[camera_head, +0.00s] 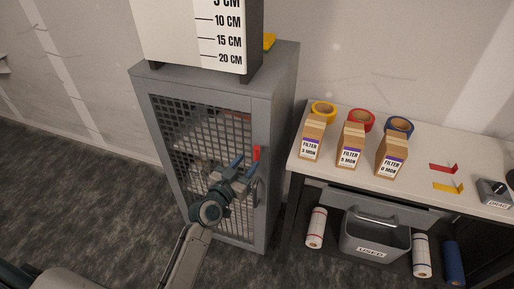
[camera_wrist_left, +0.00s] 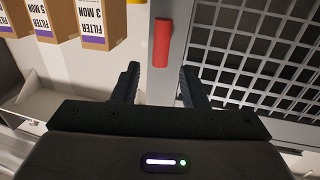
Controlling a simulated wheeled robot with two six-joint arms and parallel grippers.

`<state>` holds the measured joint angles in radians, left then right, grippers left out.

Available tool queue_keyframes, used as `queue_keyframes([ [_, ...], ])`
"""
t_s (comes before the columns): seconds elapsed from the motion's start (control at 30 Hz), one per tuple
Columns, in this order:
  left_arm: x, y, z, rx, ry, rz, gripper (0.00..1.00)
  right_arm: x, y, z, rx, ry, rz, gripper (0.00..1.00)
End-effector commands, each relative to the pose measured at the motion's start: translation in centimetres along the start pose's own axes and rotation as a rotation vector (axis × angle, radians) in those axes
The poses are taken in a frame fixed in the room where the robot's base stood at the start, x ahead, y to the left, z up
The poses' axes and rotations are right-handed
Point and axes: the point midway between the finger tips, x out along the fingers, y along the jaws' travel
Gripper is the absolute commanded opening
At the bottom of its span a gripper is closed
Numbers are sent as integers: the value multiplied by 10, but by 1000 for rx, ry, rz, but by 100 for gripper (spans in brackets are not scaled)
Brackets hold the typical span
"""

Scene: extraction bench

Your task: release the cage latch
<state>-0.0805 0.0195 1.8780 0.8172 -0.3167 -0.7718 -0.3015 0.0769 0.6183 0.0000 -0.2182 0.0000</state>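The grey cage cabinet (camera_head: 262,110) has a mesh door (camera_head: 215,130) that looks closed. The red latch (camera_head: 256,153) is a short upright bar on the door's right frame. A grey handle (camera_head: 256,192) is below it. My left gripper (camera_head: 244,166) is open and empty in front of the door, just below and left of the red latch. In the left wrist view the red latch (camera_wrist_left: 162,43) appears beyond the gap between the open fingers (camera_wrist_left: 160,84), not gripped. My right gripper is not in view.
A white bench (camera_head: 420,175) to the right holds filter boxes (camera_head: 351,145) and tape rolls (camera_head: 362,119). A grey bin labelled USED (camera_head: 375,238) and paper rolls are below. A scale board (camera_head: 200,35) stands on the cabinet. Floor to the left (camera_head: 90,190) is clear.

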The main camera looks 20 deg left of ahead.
Motion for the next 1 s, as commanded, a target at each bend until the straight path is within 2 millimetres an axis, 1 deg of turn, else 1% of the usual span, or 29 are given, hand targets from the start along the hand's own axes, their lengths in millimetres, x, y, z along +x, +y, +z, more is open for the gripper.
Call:
queue_keyframes([
  [0.03, 12, 0, -4, -3, 0, 0, 39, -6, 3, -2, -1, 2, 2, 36],
  [0.1, 25, 0, -3, -3, 0, 0, 39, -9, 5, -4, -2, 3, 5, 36],
  [0.2, 42, 0, -3, -2, 0, -1, 39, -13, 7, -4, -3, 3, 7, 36],
  [0.3, 56, 0, -2, -1, 0, -1, 39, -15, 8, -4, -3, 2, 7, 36],
  [0.4, 64, 0, -1, -1, -1, 0, 39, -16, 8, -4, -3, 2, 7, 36],
  [0.5, 69, 0, 0, 0, -2, 0, 39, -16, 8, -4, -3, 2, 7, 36],
  [0.77, 70, 0, 1, 0, -2, 0, 39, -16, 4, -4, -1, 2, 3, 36],
  [0.97, 70, 0, 1, 0, -2, 0, 2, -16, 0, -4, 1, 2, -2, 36],
  [1.0, 70, 0, 1, 0, -2, 0, 0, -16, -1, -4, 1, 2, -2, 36],
])
